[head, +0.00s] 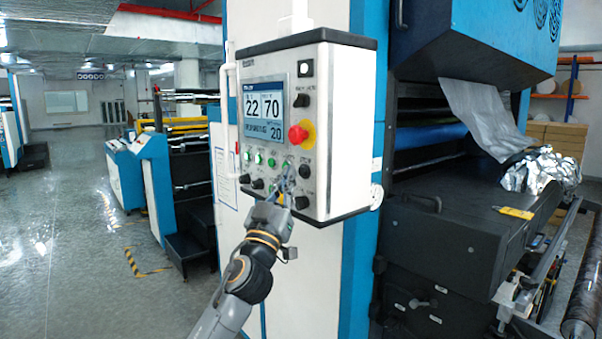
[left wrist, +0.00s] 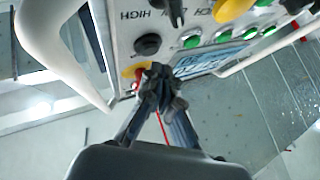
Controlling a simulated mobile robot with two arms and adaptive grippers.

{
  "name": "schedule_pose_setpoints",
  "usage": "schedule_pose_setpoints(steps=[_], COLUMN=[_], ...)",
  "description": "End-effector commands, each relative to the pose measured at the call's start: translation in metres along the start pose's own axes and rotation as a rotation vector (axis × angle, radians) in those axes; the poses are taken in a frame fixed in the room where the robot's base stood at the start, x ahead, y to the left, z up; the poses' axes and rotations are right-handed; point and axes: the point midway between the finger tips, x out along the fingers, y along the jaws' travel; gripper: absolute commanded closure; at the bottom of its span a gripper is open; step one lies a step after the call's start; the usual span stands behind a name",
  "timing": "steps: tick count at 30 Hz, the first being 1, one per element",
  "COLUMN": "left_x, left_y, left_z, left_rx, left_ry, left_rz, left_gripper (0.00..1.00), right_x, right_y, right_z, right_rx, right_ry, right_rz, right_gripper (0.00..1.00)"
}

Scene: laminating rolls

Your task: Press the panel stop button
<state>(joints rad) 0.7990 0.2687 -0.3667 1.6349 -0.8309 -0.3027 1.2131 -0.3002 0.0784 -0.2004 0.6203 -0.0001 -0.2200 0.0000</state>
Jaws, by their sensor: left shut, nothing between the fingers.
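The control panel (head: 329,81) is a white box with a lit screen (head: 265,112), mounted on a white and blue machine column. A red mushroom stop button (head: 297,134) on a yellow plate sits right of the screen. My left gripper (head: 287,176) is shut and empty in front of the panel's lower rows of buttons, below the red button in the head view. In the left wrist view, the shut fingertips (left wrist: 160,80) partly cover the red button (left wrist: 139,74). I cannot tell whether they touch the panel. My right gripper is not in view.
Green buttons (left wrist: 222,38) and black knobs (left wrist: 148,44) surround the fingertips. A white handle bar (head: 230,112) runs along the panel's left edge. A dark machine bed (head: 450,225) with crumpled foil (head: 535,172) stands at right. The floor (head: 70,240) at left is open.

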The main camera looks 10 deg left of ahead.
Motion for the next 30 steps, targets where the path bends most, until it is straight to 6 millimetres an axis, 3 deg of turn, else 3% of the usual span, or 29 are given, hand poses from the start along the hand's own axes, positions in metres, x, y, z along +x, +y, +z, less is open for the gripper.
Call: schedule_pose_setpoints(steps=[30], left_x=[0.0062], left_y=[0.0044], left_z=[0.0042], left_rx=[0.0], left_ry=[0.0], left_rz=[0.0], left_gripper=[1.0], right_x=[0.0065], right_y=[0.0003], right_z=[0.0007], right_rx=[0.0], right_ry=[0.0], right_rz=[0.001], right_gripper=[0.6])
